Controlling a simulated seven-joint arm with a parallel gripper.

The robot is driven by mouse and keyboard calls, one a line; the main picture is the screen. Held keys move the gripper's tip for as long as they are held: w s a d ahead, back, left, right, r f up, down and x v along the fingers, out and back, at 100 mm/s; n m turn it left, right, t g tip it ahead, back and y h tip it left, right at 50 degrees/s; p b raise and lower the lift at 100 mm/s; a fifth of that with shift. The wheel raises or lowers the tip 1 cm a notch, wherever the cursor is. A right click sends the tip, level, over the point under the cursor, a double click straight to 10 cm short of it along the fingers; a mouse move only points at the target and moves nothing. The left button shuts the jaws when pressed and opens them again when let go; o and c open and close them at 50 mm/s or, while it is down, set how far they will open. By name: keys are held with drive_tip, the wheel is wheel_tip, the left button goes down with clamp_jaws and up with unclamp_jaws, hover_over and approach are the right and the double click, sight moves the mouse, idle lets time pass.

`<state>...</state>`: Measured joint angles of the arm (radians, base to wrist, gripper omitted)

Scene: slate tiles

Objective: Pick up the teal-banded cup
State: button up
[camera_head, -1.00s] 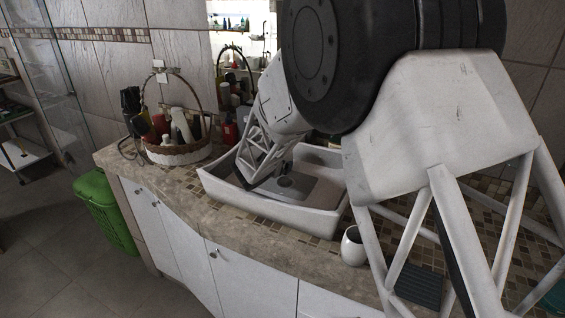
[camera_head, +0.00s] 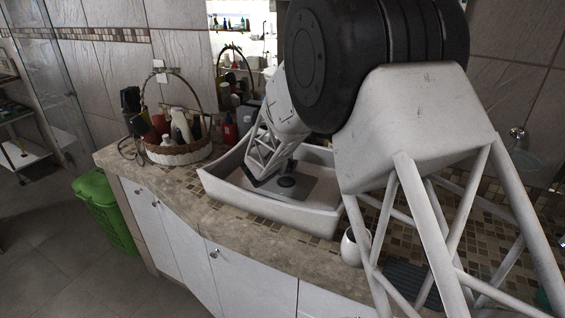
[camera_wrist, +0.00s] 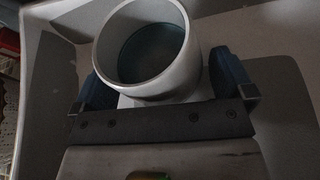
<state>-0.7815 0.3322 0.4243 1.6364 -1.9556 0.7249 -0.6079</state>
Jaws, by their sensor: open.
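A white cup (camera_wrist: 188,75) with a dark teal inside fills the upper middle of the wrist view, its mouth facing the camera. No outer teal band shows from this angle. My gripper (camera_wrist: 160,85) is open, with one blue finger on each side of the cup. I cannot tell whether either finger touches it. In the head view my gripper (camera_head: 268,181) is low inside the white basin (camera_head: 310,216), and the cup is hard to make out there. Another white cup (camera_head: 350,250) stands on the counter, partly behind my arm; no band shows on it.
The basin's walls surround my gripper. A wicker basket (camera_head: 180,153) with bottles and a red bottle (camera_head: 230,130) stand to the left on the counter (camera_head: 190,205). A dark ribbed mat (camera_head: 405,280) lies at the right. A green bin (camera_head: 100,208) is on the floor.

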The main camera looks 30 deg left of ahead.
idle(0.6)
drive_tip(key=c, duration=1.2)
drive_tip(key=shift+r, duration=0.15)
drive_tip(key=shift+c, duration=0.2)
wheel_tip(320, 180, up, 10)
